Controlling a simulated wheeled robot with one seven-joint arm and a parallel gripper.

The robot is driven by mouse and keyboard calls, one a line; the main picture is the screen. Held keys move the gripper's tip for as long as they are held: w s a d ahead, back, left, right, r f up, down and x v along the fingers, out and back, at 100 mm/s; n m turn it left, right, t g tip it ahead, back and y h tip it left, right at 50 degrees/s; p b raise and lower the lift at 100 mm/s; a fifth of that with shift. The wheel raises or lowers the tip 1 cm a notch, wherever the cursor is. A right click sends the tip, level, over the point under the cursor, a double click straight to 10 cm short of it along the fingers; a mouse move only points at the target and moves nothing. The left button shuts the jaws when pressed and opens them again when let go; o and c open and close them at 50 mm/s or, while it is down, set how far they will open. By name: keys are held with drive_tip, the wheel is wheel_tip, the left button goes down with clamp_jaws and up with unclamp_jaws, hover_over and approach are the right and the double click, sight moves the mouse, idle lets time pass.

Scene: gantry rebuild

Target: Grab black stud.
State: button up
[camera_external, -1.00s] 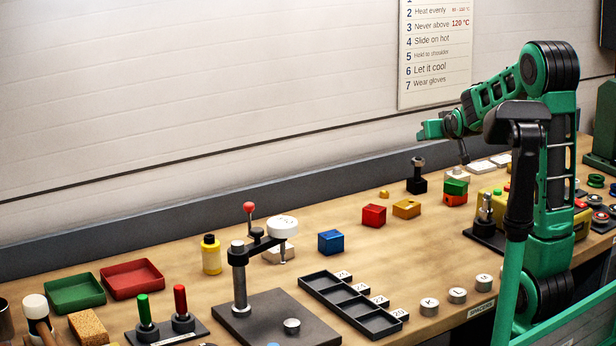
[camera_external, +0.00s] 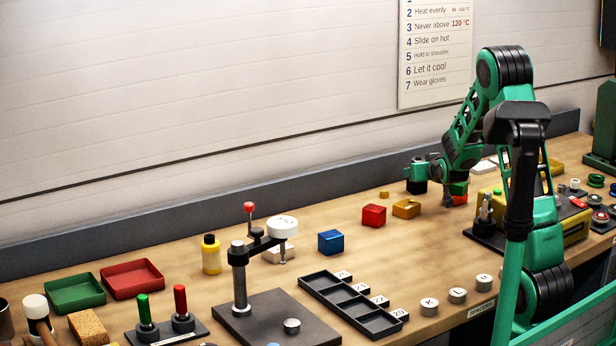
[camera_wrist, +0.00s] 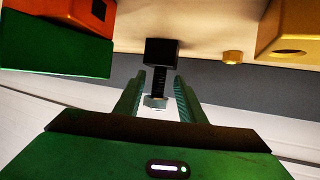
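The black stud (camera_wrist: 158,82) stands up from a black block (camera_wrist: 161,51) and has a pale metal nut (camera_wrist: 155,102) at its top end. In the wrist view it lies between the two green fingers of my gripper (camera_wrist: 159,92), with a gap on each side. My gripper is open and not touching the stud. In the external view my gripper (camera_external: 417,168) is at the stud's place near the back of the bench. It hides the stud's shaft there, and only the black block (camera_external: 416,187) shows below it.
A green block on an orange one (camera_wrist: 60,35) stands close by at left in the wrist view. A yellow block (camera_wrist: 288,35) and a small brass nut (camera_wrist: 232,57) are at right. A red block (camera_external: 374,215) sits farther forward. The wall ledge is just behind.

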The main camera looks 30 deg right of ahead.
drive_tip(key=shift+x, duration=2.75)
drive_tip(key=shift+s, duration=0.1)
clamp_jaws()
